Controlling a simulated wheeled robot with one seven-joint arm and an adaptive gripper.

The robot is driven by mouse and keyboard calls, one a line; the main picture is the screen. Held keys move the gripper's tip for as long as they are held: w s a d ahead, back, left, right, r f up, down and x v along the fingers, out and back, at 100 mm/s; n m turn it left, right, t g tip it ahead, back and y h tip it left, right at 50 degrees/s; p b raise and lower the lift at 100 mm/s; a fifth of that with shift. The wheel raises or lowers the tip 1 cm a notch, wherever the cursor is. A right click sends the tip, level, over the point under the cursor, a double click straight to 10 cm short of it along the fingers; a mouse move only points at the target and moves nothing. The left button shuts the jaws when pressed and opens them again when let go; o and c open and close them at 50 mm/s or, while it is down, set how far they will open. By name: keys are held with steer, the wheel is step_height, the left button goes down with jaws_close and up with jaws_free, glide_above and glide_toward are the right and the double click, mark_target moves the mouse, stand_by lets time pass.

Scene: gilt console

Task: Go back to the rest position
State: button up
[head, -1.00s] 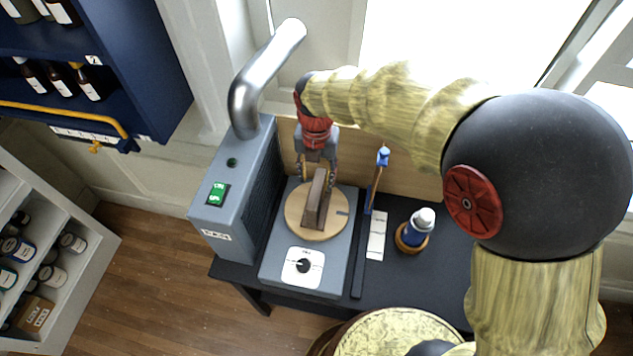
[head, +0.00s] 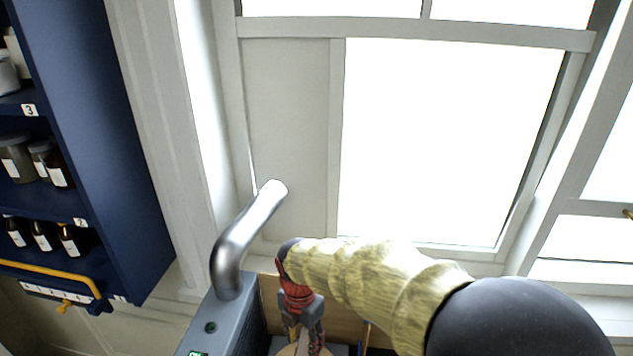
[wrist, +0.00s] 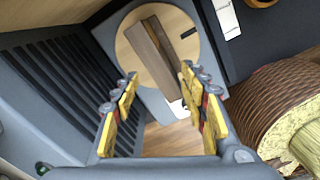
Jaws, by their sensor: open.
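My gripper (wrist: 158,85) is open in the wrist view, its two yellow-padded fingers apart with nothing held between them. Beyond the fingertips a brown bar-like block (wrist: 152,50) stands on a round wooden disc (wrist: 128,48). In the head view my gripper (head: 303,333) shows low in the picture, above the edge of the wooden disc (head: 287,351). The block's lower part and most of the disc are cut off there.
A grey vented box (head: 232,318) with a bent metal pipe (head: 232,255) stands left of my gripper. A blue shelf (head: 100,140) with jars and bottles is at the far left. A window (head: 445,140) fills the back. A ribbed round thing (wrist: 270,105) is at the right in the wrist view.

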steer(key=s+d+r+m+t+b, duration=0.3)
steer(key=s+d+m, duration=0.5)
steer(key=d+m, duration=0.3)
steer(key=s+d+r+m+t+b, duration=0.2)
steer(key=s+d+r+m+b, duration=0.3)
steer(key=m, duration=1.3)
steer(key=s+d+b, duration=0.1)
steer(key=s+d, duration=0.2)
steer(key=d, duration=0.3)
steer(key=shift+s+d+r+t, duration=0.2)
steer(key=shift+s+r+t, duration=0.05)
steer(key=shift+s+t, duration=0.15)
